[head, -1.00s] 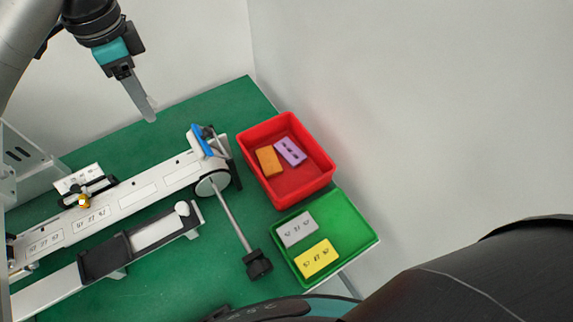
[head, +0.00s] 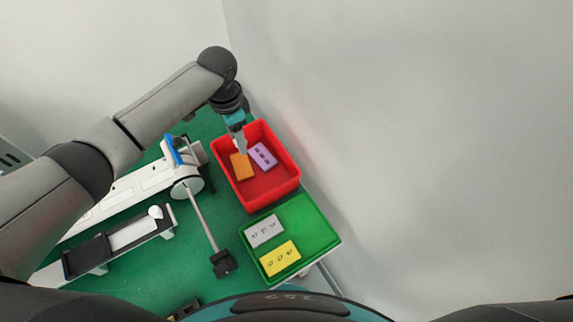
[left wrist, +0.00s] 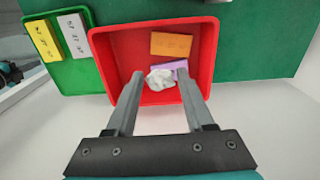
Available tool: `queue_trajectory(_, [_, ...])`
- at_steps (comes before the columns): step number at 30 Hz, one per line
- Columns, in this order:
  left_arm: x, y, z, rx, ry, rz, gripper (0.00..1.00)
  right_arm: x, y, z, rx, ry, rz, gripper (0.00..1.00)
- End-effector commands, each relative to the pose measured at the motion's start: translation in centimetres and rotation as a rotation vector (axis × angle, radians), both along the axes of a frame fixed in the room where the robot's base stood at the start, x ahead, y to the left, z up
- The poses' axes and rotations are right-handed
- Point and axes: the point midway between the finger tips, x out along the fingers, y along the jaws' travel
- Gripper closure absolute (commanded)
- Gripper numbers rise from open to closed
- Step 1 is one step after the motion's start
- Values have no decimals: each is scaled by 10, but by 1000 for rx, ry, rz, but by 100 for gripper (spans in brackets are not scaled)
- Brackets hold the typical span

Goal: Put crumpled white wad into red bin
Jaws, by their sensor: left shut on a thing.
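The crumpled white wad (left wrist: 160,79) is between the fingertips of my left gripper (left wrist: 160,75) in the left wrist view. The gripper is shut on it. The red bin (left wrist: 100,55) lies beyond the fingers, with the wad in front of its interior. In the head view my left gripper (head: 242,151) points down over the left part of the red bin (head: 283,193). The wad is hard to make out there. An orange block (head: 242,168) and a purple block (head: 263,155) lie inside the bin. My right gripper is not in view.
A green tray (head: 318,235) with a grey block (head: 265,231) and a yellow block (head: 281,258) stands beside the bin. A white rail device with a blue part (head: 172,150) and a rod stands left of the bin. A wall rises on the right.

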Motion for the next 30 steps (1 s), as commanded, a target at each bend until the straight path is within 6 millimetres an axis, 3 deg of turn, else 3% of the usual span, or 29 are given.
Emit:
queue_trajectory(8, [-4,2,-17,8,-1,14,98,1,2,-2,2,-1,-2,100])
queue_trajectory(16, [-4,2,-37,8,-1,13,98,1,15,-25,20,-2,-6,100])
queue_trajectory(24, [-4,2,-63,8,-1,13,98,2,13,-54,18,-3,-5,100])
queue_trajectory(30, [-4,2,-71,8,-1,12,98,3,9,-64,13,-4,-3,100])
